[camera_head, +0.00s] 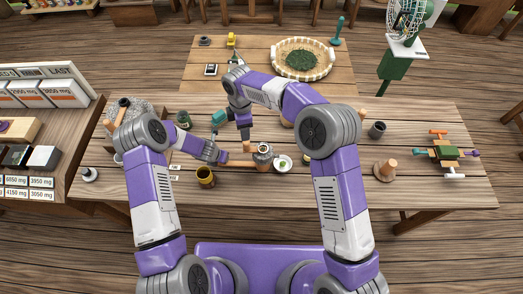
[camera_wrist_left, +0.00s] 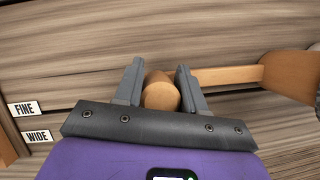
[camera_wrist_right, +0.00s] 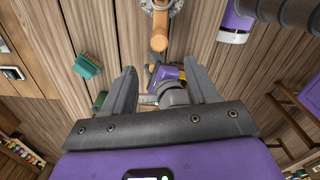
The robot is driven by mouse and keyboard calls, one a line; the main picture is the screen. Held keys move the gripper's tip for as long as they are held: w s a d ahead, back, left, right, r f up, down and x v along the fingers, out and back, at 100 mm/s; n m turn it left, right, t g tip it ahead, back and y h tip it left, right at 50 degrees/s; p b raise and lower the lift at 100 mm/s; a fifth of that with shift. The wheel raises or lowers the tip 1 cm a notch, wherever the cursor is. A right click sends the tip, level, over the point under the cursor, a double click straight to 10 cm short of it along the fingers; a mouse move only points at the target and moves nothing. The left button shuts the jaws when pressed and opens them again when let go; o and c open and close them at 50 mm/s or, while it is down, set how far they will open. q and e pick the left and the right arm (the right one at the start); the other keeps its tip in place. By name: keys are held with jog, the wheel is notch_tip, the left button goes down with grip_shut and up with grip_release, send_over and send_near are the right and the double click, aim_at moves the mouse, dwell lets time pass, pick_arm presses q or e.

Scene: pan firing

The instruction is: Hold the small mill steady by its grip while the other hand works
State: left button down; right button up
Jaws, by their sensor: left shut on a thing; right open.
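The small mill (camera_head: 263,157) stands on the table at centre, with a metallic body and a wooden grip (camera_wrist_left: 160,93) reaching to the left. My left gripper (camera_head: 224,158) is shut on the round end of this grip; the left wrist view shows a finger on each side. A wooden bar (camera_wrist_left: 228,75) runs right from it. My right gripper (camera_head: 245,134) is open, fingers down, above and left of the mill body. In the right wrist view, a wooden knob (camera_wrist_right: 158,42) on the mill lies beyond the open fingers (camera_wrist_right: 160,92). Nothing is between those fingers.
A yellow-brown cup (camera_head: 205,177) and a white dish (camera_head: 284,164) stand close to the mill. A grey cup (camera_head: 377,130) and a wooden-handled tool (camera_head: 385,170) are to the right. A woven basket (camera_head: 326,72) sits on the rear table. The table's front right is mostly bare.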

notch_tip(320, 180, up, 12)
send_over(246, 144)
jog(key=shift+w+a+f, duration=0.1)
jog(key=shift+w+a, duration=0.1)
jog(key=shift+w, duration=0.2)
jog(key=shift+c, duration=0.3)
jog(key=shift+f, duration=0.2)
jog(key=f, duration=2.2)
jog(key=shift+w+d+f, duration=0.15)
jog(key=shift+d+f, duration=0.1)
jog(key=shift+f, duration=0.15)
jog(key=shift+c, duration=0.2)
grip_shut()
